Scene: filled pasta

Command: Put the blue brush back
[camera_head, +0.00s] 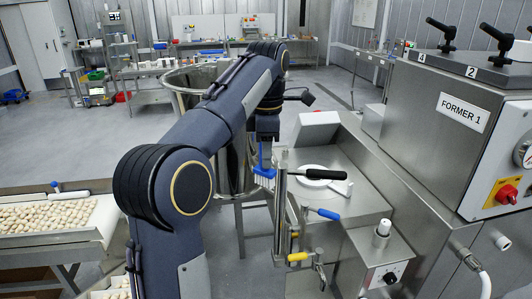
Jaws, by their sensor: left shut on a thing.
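My left arm comes in from the left and crosses the middle of the view. Its gripper (265,139) points down beside the steel post of a tool rack (281,205) and is shut on the blue brush (264,172). The brush hangs below the gripper, blue head with pale bristles downward, close to the left side of the post. I cannot tell whether it touches the rack. The rack carries a black-handled tool (322,174), a blue-handled tool (325,213) and a yellow-handled tool (298,257). My right gripper is not in view.
A large steel vat (190,78) stands behind my arm. A steel machine labelled FORMER 1 (463,112) fills the right side. A white round dish (318,170) lies on the steel counter behind the rack. A tray of pasta (45,216) is at the left.

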